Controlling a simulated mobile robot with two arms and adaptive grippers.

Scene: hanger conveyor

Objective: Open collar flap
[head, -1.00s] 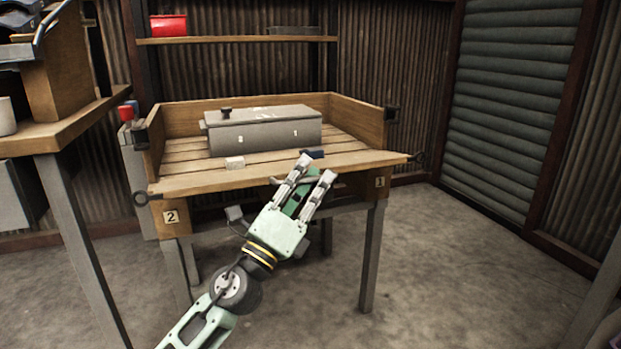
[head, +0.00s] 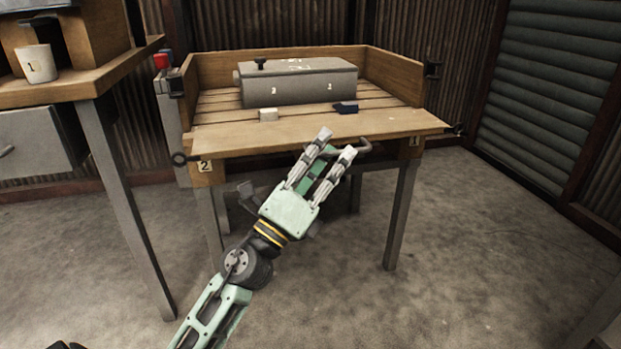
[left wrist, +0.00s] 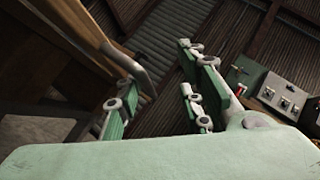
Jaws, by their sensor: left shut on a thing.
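The collar flap (head: 250,138) is the front board of the wooden collar on the table. It leans outward, and its two end rings stand apart from the dark latches on the side walls. A curved metal handle (head: 366,146) is on its front edge; in the left wrist view the handle (left wrist: 125,62) shows left of centre. My left gripper (head: 337,144) is at this handle and shut on it. The fingers stand apart, and the exact contact is hard to see. They also show in the left wrist view (left wrist: 155,108). My right gripper is not in view.
A grey box (head: 300,84) stands inside the collar, with a white block (head: 268,114) and a dark blue block (head: 345,107) near the flap. A workbench (head: 110,76) with a cup (head: 37,64) is at the left. The floor right of the table is clear.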

